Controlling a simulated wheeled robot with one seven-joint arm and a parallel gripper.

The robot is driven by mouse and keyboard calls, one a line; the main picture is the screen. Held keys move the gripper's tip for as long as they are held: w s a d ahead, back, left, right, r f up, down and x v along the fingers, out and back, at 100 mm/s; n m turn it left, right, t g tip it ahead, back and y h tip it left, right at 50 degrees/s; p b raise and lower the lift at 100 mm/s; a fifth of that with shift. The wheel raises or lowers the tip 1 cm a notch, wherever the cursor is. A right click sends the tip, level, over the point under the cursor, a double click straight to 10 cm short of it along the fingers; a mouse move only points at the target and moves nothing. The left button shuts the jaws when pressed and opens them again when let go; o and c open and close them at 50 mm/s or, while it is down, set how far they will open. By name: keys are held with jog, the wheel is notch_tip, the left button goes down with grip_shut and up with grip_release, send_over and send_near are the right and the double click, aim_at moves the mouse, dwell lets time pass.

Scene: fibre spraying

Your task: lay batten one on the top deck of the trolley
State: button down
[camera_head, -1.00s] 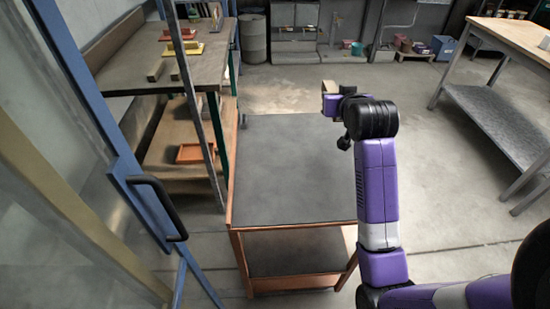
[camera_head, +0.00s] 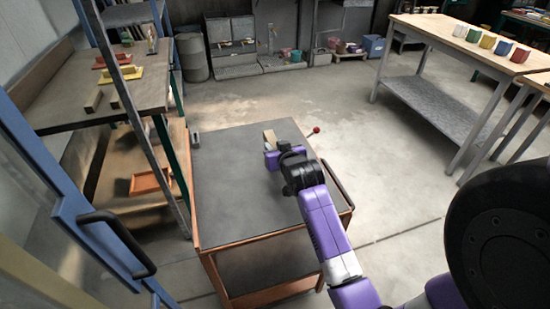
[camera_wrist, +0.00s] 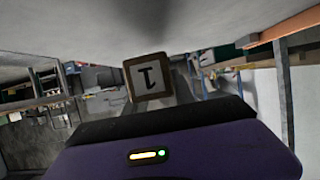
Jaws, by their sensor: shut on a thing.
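Batten one (camera_wrist: 148,78) is a pale wooden piece whose square end with a dark "1" mark faces the wrist camera, upside down there. In the head view a short tan part of it (camera_head: 269,137) shows beyond my gripper (camera_head: 272,158). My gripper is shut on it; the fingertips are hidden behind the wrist. The trolley (camera_head: 225,247) has a dark grey top deck (camera_head: 235,200) with an orange-brown frame. My gripper and the batten appear over the far right part of this deck. I cannot tell whether the batten touches it.
A shelf rack (camera_head: 130,100) with battens and coloured pieces stands left of the trolley. A blue door frame (camera_head: 85,220) is at near left. A red ball (camera_head: 316,130) on a thin stem shows beside the deck. A bench (camera_head: 440,30) with cups stands at right. Most of the deck is clear.

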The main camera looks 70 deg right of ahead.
jog(key=shift+f, duration=2.2)
jog(key=shift+f, duration=0.15)
jog(key=c, duration=1.1)
grip_release()
jog(key=shift+o, duration=0.2)
